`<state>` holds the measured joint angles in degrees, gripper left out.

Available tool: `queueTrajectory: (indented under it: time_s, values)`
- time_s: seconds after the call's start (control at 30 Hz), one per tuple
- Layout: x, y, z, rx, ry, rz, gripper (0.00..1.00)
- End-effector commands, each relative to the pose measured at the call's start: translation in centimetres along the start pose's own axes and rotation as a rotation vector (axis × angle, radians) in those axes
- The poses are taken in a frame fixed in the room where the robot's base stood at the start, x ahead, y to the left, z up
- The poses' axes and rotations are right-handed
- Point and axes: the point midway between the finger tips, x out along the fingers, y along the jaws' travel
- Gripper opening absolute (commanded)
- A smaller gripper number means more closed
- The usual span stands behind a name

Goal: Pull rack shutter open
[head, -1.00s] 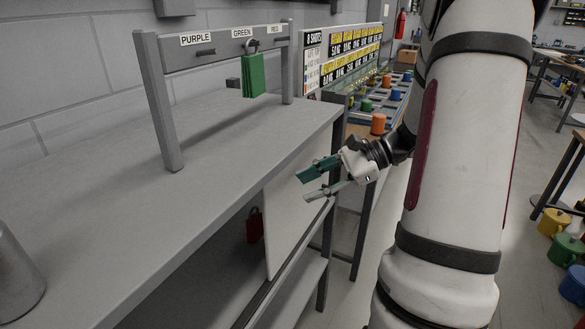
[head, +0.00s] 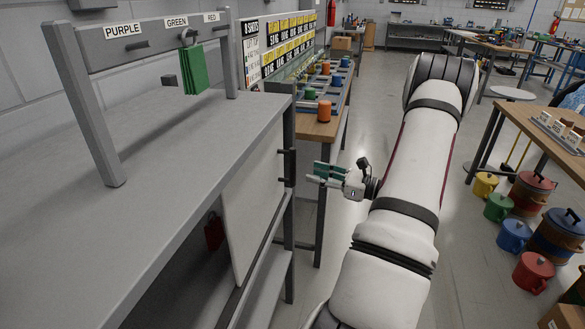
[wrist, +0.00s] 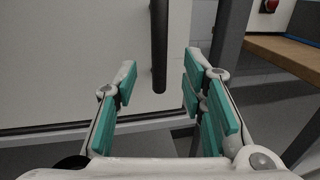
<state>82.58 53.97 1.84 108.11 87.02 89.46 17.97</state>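The rack shutter (head: 250,205) is a pale upright panel under the grey rack top, with a dark open gap to its left. Its dark vertical handle (head: 288,165) is at its right edge. In the wrist view the black handle bar (wrist: 159,45) hangs ahead of the shutter face (wrist: 70,60), in line with the space between my fingers. My gripper (head: 314,172) is open, its green pads apart, just right of the handle. The wrist view shows my gripper (wrist: 160,84) with nothing clamped. Whether the bar's lower end is between the pads is hard to tell.
The grey rack (head: 150,190) carries a rail labelled PURPLE, GREEN, RED, with green tags (head: 193,70) hanging. A red item (head: 214,232) hangs in the gap. A rack post (head: 290,210) and a wooden bench (head: 320,128) stand close by.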

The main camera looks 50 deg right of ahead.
Motion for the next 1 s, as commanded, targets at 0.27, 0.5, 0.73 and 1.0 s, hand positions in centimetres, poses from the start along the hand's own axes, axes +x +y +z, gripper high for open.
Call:
queueTrajectory:
  time_s: [0.27, 0.5, 0.73, 1.0]
  values:
    - [5.4, 0.1, 0.0, 0.0, 0.001, 0.004, 0.38]
    - [7.9, 0.0, 0.0, -0.001, 0.0, 0.001, 0.38]
    - [8.5, 0.1, 0.0, -0.001, 0.0, 0.001, 0.38]
    - [8.4, 0.0, 0.0, -0.001, 0.001, 0.001, 0.11]
